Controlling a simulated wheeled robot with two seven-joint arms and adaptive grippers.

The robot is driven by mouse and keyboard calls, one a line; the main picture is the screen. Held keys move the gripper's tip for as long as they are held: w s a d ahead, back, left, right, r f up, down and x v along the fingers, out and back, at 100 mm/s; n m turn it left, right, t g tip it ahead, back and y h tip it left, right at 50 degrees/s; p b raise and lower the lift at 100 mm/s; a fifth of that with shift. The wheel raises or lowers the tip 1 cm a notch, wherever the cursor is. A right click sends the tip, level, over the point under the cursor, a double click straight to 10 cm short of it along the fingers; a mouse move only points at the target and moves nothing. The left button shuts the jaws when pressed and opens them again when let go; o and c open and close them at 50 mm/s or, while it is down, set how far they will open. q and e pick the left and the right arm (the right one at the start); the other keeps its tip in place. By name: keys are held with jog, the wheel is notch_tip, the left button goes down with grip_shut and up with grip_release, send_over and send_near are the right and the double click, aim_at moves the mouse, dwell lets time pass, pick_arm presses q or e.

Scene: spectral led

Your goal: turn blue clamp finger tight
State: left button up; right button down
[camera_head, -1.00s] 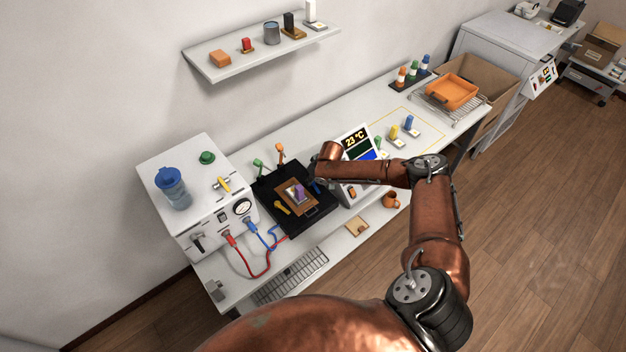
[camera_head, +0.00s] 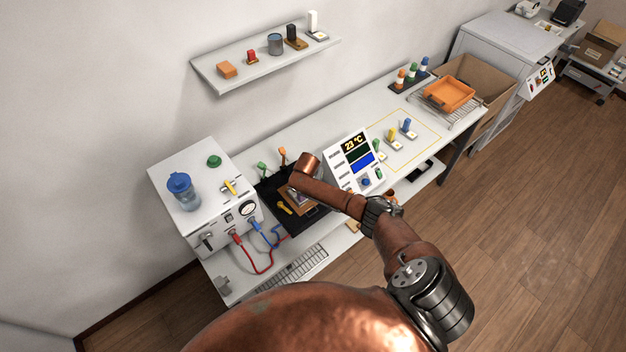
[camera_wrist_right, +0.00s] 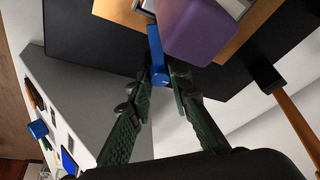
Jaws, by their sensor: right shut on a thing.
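The blue clamp (camera_wrist_right: 157,52) shows in the right wrist view as a blue handle beside the purple block (camera_wrist_right: 198,28). My right gripper (camera_wrist_right: 160,80) has its fingertips on either side of the handle's lower end and is shut on it. In the head view my right arm reaches over the black base (camera_head: 318,214) and hides the blue clamp and this gripper. My left gripper is not in view.
A temperature display box (camera_head: 350,160) stands just right of the base. A white unit (camera_head: 200,190) with a gauge and red and blue cables stands to the left. A shelf (camera_head: 265,62) hangs behind. Small coloured pieces stand on the bench farther right.

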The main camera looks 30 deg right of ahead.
jog(key=m, duration=0.1)
jog(key=m+g, duration=0.1)
jog(key=shift+a+f+m+h, duration=0.15)
jog(key=shift+m+h, duration=0.15)
jog(key=shift+m, duration=0.1)
jog(key=shift+w+m+g+b, duration=0.1)
jog(key=shift+m+g+b, duration=0.2)
jog(key=shift+m+b, duration=0.5)
jog(key=m+g+b, duration=0.1)
jog(key=m+b, duration=0.2)
jog(key=m, duration=0.1)
jog(key=shift+w+h, duration=0.1)
jog(key=shift+h, duration=0.3)
jog(key=shift+m+g+b, duration=0.5)
jog(key=shift+m+b, duration=0.35)
jog(key=shift+m, duration=0.05)
jog(key=c, duration=1.8)
grip_release()
jog(key=shift+d, duration=0.2)
jog(key=shift+o, duration=0.2)
jog(key=shift+w+a, duration=0.1)
